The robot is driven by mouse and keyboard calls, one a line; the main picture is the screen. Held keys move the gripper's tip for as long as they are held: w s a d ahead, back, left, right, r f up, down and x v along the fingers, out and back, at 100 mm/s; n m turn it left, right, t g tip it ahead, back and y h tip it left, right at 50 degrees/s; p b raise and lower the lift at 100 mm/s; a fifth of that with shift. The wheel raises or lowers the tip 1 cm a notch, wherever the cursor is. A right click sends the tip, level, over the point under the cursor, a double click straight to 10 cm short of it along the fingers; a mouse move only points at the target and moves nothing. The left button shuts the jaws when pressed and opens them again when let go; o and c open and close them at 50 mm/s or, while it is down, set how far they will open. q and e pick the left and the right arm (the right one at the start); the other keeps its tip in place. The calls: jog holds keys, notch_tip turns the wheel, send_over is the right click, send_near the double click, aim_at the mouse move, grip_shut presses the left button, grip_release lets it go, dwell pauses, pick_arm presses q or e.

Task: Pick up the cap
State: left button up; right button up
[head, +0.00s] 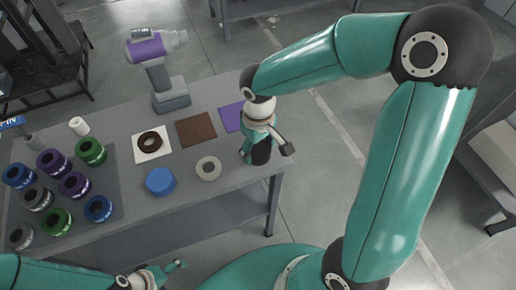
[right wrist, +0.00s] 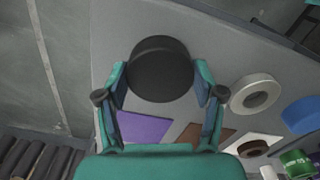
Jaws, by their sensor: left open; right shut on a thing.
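My right gripper (head: 266,150) is shut on a black round cap (right wrist: 160,68). In the right wrist view the cap sits between the two fingers, with its broad flat face showing. In the head view the cap (head: 261,153) is partly hidden by the gripper, near the right end of the table; whether it touches the table I cannot tell. My left gripper (head: 163,277) is open and empty, low in the head view, in front of the table.
On the grey table (head: 190,208) lie a blue disc (head: 160,181), a pale ring (head: 208,168), a brown ring (head: 150,141) on a white square, a brown square (head: 196,129) and a purple square (head: 230,117). Several coloured rolls stand left. A purple-grey tool (head: 160,70) stands behind.

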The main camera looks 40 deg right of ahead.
aim_at(258, 149)
notch_tip(258, 149, up, 22)
jog(key=p, duration=0.3)
dwell(0.4)
jog(key=shift+f, duration=0.15)
